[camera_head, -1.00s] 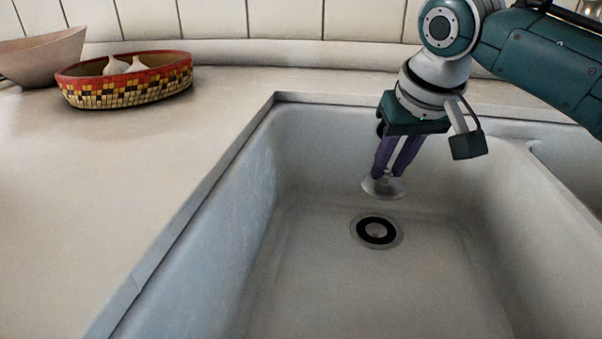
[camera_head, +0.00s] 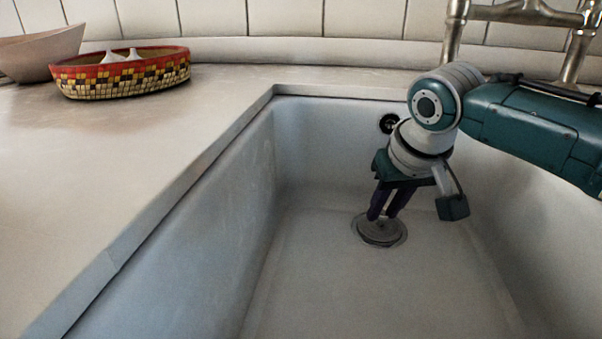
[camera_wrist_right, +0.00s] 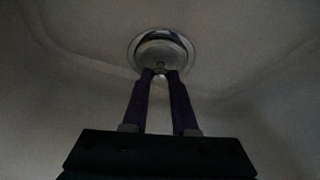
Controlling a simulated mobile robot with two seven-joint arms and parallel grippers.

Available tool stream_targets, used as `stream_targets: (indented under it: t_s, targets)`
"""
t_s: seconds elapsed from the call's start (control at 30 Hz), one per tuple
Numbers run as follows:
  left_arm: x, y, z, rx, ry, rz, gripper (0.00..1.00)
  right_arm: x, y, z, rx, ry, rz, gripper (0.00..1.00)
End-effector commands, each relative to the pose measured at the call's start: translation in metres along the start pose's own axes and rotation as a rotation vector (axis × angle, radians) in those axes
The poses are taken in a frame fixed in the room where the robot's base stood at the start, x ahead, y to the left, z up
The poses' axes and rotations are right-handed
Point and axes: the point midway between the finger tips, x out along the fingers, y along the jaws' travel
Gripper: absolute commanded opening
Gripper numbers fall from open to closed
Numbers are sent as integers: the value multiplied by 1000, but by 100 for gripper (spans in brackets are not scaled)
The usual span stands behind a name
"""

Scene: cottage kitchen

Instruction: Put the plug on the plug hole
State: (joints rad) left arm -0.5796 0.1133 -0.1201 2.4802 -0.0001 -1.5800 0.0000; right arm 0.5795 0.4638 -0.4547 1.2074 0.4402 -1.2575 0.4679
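The plug (camera_head: 379,231), a pale round disc, is at the plug hole in the sink floor and hides most of it in the head view. A metal rim (camera_head: 402,238) shows around it. In the right wrist view the plug (camera_wrist_right: 160,52) covers most of the hole, with a dark crescent of the hole (camera_wrist_right: 161,35) showing on the far side. Whether the plug rests flat or hovers slightly is hard to tell. My right gripper (camera_head: 383,214) points down, its purple fingertips (camera_wrist_right: 160,73) closed on the plug's small knob. My left gripper is not in view.
The sink's left wall (camera_head: 205,210) and back wall (camera_head: 325,140) surround the work area. A dark round overflow opening (camera_head: 389,123) is behind my right wrist. A patterned basket (camera_head: 120,78) and a bowl (camera_head: 42,52) stand on the counter. A metal tap (camera_head: 455,30) is at back right.

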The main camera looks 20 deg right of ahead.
Motion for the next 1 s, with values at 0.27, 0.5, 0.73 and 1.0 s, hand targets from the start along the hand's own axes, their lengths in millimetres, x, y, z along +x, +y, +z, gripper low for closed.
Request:
stream_targets:
  t_s: [0.27, 0.5, 0.73, 1.0]
  targets:
    - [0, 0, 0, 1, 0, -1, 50, 0, 0, 0, 0, -1, 0, 56]
    - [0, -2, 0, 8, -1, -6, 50, -1, 0, 0, 0, 0, 0, 56]
    - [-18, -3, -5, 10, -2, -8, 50, -31, 0, -3, -1, 1, -2, 56]
    - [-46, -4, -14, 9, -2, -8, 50, -92, 0, -4, -1, 1, -2, 56]
